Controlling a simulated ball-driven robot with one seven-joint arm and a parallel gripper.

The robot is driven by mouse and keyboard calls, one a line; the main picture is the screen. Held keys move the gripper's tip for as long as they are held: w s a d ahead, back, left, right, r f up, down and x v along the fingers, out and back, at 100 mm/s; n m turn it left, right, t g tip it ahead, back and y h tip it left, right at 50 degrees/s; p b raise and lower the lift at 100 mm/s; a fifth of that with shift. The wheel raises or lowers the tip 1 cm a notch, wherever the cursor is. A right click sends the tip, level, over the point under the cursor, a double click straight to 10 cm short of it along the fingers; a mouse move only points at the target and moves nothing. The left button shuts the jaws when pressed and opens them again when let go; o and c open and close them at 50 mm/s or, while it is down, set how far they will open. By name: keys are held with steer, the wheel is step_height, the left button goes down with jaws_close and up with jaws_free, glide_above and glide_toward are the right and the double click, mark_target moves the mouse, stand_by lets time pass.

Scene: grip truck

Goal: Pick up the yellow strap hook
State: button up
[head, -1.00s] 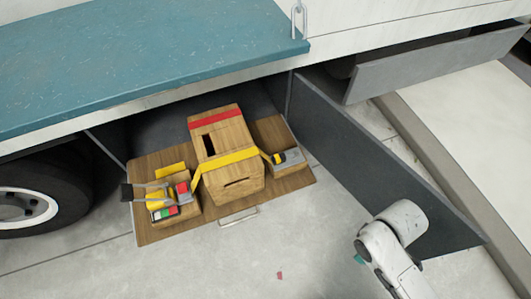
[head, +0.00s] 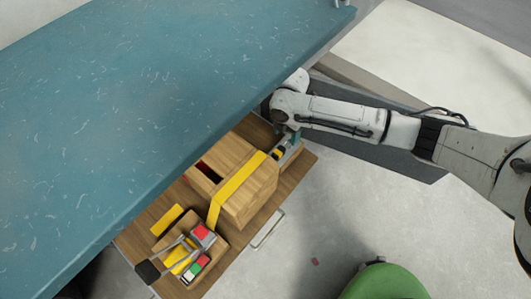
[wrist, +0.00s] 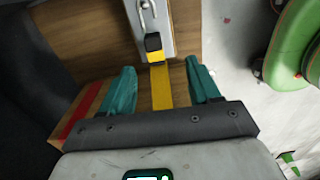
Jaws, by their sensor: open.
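The yellow strap hook (wrist: 154,47), a small black and yellow end piece on the yellow strap, lies at a grey metal plate (wrist: 168,18) in the wrist view. In the head view the hook (head: 279,153) shows at the right end of the wooden tray, below my arm. My gripper (wrist: 161,66) is open, with its teal fingers either side of the yellow strap (wrist: 161,88). The hook is just beyond the fingertips, and the fingers hold nothing. In the head view my gripper (head: 295,136) is mostly hidden by the arm.
A wooden box (head: 245,203) with the strap over it sits on the tray (head: 294,182). The blue truck bed (head: 170,110) overhangs the tray. A dark open door panel (head: 400,166) stands behind my arm.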

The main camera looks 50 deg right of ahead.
steer(key=b, duration=0.1)
glide_above(280, 150)
step_height(280, 150, down, 5)
steer(key=shift+w+d+r, duration=0.1)
steer(key=shift+r, duration=0.1)
steer(key=shift+f+b, duration=0.4)
steer(key=shift+f, duration=2.6)
jaws_close()
